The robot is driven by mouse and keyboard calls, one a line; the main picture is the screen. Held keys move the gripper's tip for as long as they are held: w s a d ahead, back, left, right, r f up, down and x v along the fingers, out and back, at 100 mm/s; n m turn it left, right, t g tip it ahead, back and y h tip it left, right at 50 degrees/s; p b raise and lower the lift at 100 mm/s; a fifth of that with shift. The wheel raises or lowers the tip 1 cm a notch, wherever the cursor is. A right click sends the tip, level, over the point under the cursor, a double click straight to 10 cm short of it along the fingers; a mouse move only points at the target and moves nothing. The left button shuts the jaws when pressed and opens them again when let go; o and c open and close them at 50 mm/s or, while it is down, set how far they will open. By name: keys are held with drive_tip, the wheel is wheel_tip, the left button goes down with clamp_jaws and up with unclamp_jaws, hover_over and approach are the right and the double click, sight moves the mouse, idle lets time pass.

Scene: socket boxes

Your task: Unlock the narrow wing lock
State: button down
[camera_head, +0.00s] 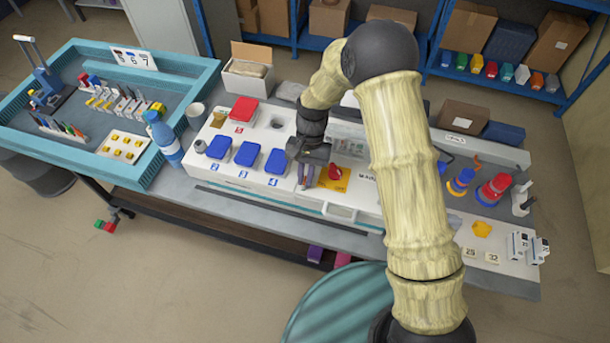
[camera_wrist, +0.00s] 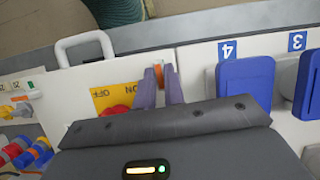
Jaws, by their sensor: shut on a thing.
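The narrow wing lock (camera_wrist: 168,78) shows in the wrist view as a small orange piece at my fingertips, on the white panel between the yellow ON/OFF plate and the blue cover marked 4. My gripper (camera_wrist: 160,82) is shut on it, with one grey-purple finger on either side. In the head view my gripper (camera_head: 304,184) points down at the white panel, just left of the yellow plate. The lock is mostly hidden by the fingers, and its turn angle cannot be told.
A yellow plate (camera_head: 330,185) with a red knob (camera_head: 335,172) is close on the right. A blue cover (camera_head: 276,161) is close on the left. A white handle (camera_head: 340,214) stands out at the panel's front. Red and blue plugs are farther right.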

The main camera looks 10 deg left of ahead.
drive_tip(key=shift+w+m, duration=0.1)
drive_tip(key=shift+m, duration=0.3)
drive_tip(key=c, duration=1.5)
unclamp_jaws()
drive_tip(key=b+v, duration=0.1)
drive_tip(key=v, duration=0.7)
drive_tip(key=b+v, duration=0.2)
drive_tip(key=v, duration=0.7)
drive_tip(key=shift+d+r, duration=0.2)
drive_tip(key=shift+r, duration=0.1)
